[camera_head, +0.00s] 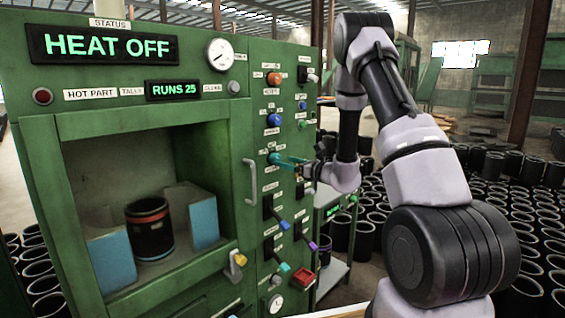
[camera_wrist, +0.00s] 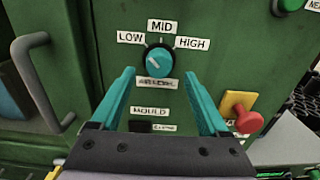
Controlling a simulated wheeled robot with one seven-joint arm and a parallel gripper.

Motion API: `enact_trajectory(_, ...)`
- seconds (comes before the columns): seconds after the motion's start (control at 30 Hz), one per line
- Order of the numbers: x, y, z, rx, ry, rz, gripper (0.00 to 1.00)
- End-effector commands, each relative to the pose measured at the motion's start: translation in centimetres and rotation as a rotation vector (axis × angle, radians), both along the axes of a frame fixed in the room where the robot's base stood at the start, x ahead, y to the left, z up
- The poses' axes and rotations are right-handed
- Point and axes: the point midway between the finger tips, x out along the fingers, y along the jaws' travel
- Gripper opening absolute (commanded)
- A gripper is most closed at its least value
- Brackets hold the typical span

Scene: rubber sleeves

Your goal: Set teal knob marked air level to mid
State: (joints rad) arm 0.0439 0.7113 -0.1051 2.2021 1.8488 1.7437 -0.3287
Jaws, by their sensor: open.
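The teal knob (camera_wrist: 159,62) sits on the green panel in the wrist view, under white labels LOW (camera_wrist: 131,38), MID (camera_wrist: 162,26) and HIGH (camera_wrist: 193,44). Its pale mark points up-left, toward LOW. The label below the knob is blurred. My gripper (camera_wrist: 157,74) is open, its two teal fingers on the left and right below the knob, with a gap around it and nothing held. In the head view my gripper (camera_head: 290,162) is at the panel; the knob is hard to tell apart from the teal fingers there.
A red knob on a yellow plate (camera_wrist: 246,118) stands out right of the fingers. A grey handle (camera_wrist: 38,92) is at the left. Above and below in the head view are a blue knob (camera_head: 274,120) and several levers. The status display (camera_head: 105,46) reads HEAT OFF.

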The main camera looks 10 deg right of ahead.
Motion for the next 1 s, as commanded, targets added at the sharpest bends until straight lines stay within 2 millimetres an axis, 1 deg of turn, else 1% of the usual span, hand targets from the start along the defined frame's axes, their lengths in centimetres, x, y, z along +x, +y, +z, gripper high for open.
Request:
enact_trajectory(0.1,1.3,1.0,0.0,-0.001,-0.001,0.002,0.78)
enact_trajectory(0.2,1.9,1.4,0.0,-0.001,-0.001,0.001,0.78)
enact_trajectory(0.53,2.2,1.6,0.0,-0.001,0.001,0.0,0.78)
enact_trajectory(0.57,2.2,1.6,0.0,-0.001,0.001,0.0,0.71)
enact_trajectory(0.6,2.2,1.6,0.0,-0.001,0.001,0.0,0.55)
enact_trajectory(0.67,2.2,1.6,0.0,-0.001,0.001,0.0,0.32)
enact_trajectory(0.7,2.2,1.6,0.0,-0.001,0.001,0.0,0.17)
enact_trajectory(0.73,2.2,1.6,0.0,-0.001,0.001,0.0,0.06)
enact_trajectory(0.77,2.2,1.6,0.0,-0.001,0.001,0.001,0.0)
enact_trajectory(1.0,2.2,1.6,0.0,0.014,0.011,0.0,0.0)
